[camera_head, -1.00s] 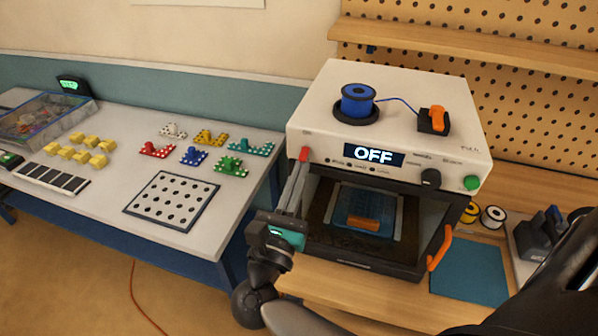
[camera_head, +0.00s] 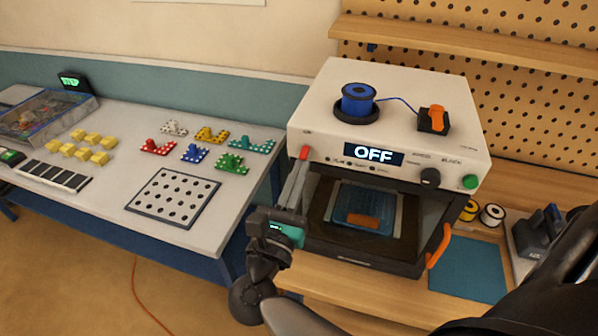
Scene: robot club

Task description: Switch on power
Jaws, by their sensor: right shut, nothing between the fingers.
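A white 3D printer (camera_head: 400,95) stands on the wooden bench, and its display (camera_head: 374,154) reads OFF. A small red part (camera_head: 304,152), which looks like a switch, shows at the left end of its front panel. My right gripper (camera_head: 301,162) is shut and empty, with its fingertips right at this red part. I cannot tell whether they touch it, and they hide its lower side. A black knob (camera_head: 430,177) and a green button (camera_head: 470,181) sit at the panel's right end. My left gripper is not in view.
A blue spool (camera_head: 357,98) sits on top of the printer beside an orange-and-black part (camera_head: 434,119). The printer's front is open, with an orange handle (camera_head: 438,246) at right. A table (camera_head: 120,222) with coloured bricks stands to the left. My dark arm link fills the lower right.

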